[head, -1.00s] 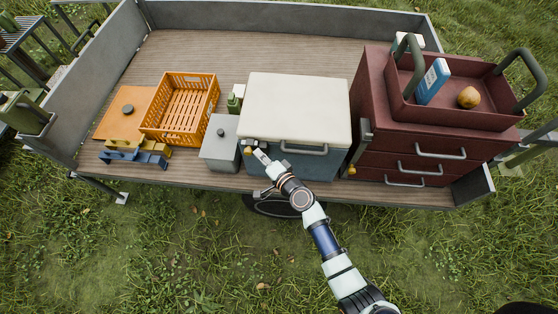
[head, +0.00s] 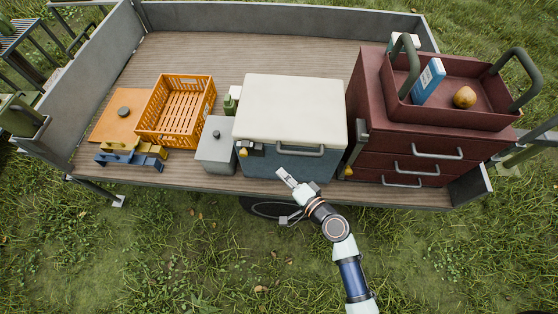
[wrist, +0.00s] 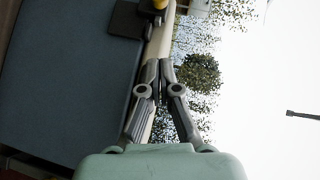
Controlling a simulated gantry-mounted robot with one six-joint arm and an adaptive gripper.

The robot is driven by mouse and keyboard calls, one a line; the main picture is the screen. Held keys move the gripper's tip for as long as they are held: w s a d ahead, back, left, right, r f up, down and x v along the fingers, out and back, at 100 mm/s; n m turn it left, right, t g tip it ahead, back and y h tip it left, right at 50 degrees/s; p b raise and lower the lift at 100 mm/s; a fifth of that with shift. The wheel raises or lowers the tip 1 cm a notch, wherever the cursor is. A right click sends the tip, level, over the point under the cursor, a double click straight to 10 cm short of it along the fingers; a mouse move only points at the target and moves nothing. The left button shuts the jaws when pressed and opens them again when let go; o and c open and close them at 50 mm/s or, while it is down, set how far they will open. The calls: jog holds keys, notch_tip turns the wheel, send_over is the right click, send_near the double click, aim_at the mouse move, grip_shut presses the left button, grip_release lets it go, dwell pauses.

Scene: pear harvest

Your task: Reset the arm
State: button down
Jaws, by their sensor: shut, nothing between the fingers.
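My gripper (head: 284,174) is at the front of the blue cooler box (head: 262,163) with the cream lid, below the grey handle on its front. In the wrist view my gripper (wrist: 163,65) has its two dark fingers together with nothing between them. The blue cooler wall (wrist: 70,80) fills the left of that view. My arm comes up from the lower right in the head view, over the grass.
An orange crate (head: 144,131), a grey lidded box (head: 215,157) and blue and yellow tools stand left on the wooden cart bed. A dark red drawer cabinet (head: 358,100) stands right, with a tray (head: 484,112) holding a blue carton and a brownish round fruit. Grass in front is open.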

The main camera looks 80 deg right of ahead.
dwell(0.3)
jog(key=w+a+r+n+t+y, duration=0.1)
jog(key=w+a+r+n+y, duration=0.5)
jog(key=w+a+n, duration=0.5)
jog(key=w+a+r+n+t+y, duration=0.1)
jog(key=w+a+r+n+y, duration=0.4)
jog(key=w+a+r+n, duration=0.6)
jog(key=s+a+r+n+g, duration=0.1)
jog(key=a+r, duration=0.2)
jog(key=a, duration=0.4)
jog(key=s+a+r+n, duration=0.1)
jog(key=s+a+r, duration=0.15)
jog(key=a, duration=0.35)
notch_tip(320, 180, up, 19)
jog(key=p, duration=1.9)
jog(key=shift+w+d+f+h, duration=0.2)
jog(key=shift+w+h, duration=0.1)
